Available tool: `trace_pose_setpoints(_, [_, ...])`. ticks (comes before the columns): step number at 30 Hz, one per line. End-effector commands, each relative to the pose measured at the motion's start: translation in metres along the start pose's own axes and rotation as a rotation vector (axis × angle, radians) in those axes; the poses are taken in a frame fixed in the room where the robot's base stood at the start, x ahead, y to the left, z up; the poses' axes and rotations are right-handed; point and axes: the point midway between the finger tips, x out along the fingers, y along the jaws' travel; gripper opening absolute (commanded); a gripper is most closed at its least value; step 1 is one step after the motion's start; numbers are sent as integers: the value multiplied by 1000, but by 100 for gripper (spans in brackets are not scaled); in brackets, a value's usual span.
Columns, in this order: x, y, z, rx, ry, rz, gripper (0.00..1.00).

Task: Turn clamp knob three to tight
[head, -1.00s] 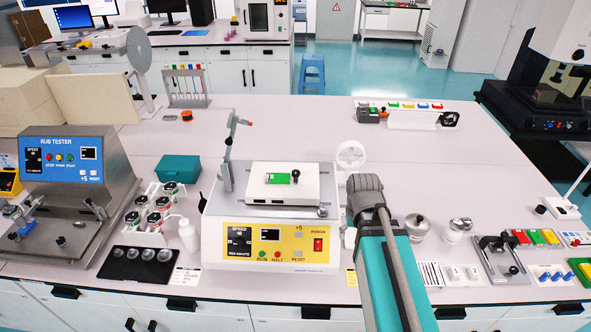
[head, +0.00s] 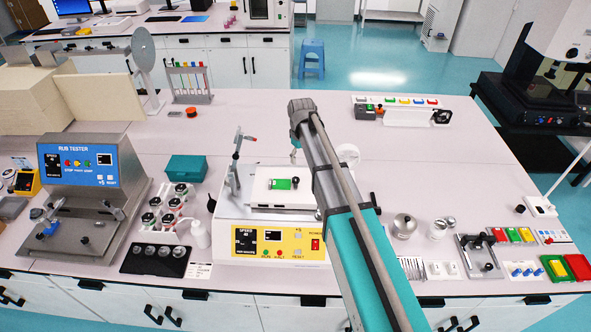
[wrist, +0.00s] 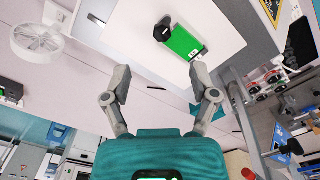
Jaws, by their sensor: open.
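The yellow-fronted tester (head: 270,241) carries a white platform (head: 262,196) with a green board (head: 281,183) and a dark knob (head: 295,182) at the board's right end. The wrist view shows the green board (wrist: 183,45) and the black knob (wrist: 162,30) at its end. I see no number on this knob and cannot tell its setting or whether it is knob three. My gripper (wrist: 159,77) is open and empty, its fingers spread below the board and knob in that picture and apart from the knob. In the head view my arm mostly hides the gripper.
A grey post with a lever (head: 236,160) rises at the platform's left. A white fan-like wheel (wrist: 36,36) stands beside the tester. The rub tester (head: 90,180) and a rack of vials (head: 165,208) are to the left.

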Motion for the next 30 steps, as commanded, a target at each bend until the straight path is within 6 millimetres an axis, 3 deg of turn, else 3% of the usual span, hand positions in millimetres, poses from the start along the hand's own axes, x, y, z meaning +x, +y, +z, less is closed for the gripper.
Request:
trace_pose_setpoints(1, [-10,1,-12,-18,0,0,76])
trace_pose_setpoints(6, [-14,-2,-24,-54,0,0,76])
trace_pose_setpoints(20, [-12,-3,-24,-56,0,0,76])
trace_pose_setpoints(30, [3,-2,-24,-55,0,0,76])
